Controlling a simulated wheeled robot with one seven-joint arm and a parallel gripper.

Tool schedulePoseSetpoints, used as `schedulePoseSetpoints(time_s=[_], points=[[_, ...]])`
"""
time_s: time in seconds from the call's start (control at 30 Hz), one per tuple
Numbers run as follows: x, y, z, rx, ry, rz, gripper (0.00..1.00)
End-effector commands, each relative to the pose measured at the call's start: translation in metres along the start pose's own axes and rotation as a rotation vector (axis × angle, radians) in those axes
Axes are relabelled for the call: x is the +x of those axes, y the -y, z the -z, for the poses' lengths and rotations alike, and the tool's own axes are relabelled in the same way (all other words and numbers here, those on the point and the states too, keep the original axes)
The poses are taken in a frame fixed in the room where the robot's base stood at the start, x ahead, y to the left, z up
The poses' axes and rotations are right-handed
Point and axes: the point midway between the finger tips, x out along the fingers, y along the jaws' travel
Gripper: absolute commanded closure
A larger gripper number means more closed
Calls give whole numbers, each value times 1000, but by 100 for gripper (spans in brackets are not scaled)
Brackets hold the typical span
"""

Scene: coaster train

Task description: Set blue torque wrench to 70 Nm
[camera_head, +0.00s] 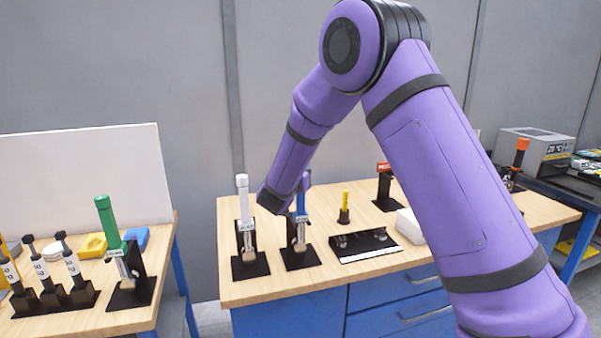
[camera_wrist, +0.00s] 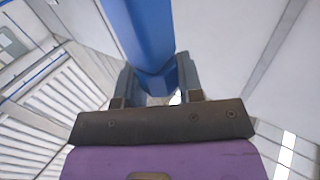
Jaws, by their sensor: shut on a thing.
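The blue torque wrench (camera_head: 301,205) stands upright in a black holder (camera_head: 301,258) at the left part of the middle workbench. My gripper (camera_head: 300,188) is at the upper end of the wrench, and my arm comes down to it from the upper right. In the wrist view the blue handle (camera_wrist: 145,35) runs between the two fingers of my gripper (camera_wrist: 158,88), which are shut on it. The wrench's scale and its set value cannot be read in either view.
A white-handled wrench (camera_head: 243,205) in its own black holder stands close on the left. A yellow-handled tool (camera_head: 344,205) and a black fixture (camera_head: 364,243) are to the right. A green-handled wrench (camera_head: 108,222) stands on the separate left table (camera_head: 180,235).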

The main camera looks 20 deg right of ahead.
Motion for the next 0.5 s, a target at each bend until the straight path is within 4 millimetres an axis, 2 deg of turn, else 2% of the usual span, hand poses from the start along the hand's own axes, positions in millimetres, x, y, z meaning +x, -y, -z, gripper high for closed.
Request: schedulePoseSetpoints(time_s=[0.5], points=[[1,0,0,2,0,-414,89]])
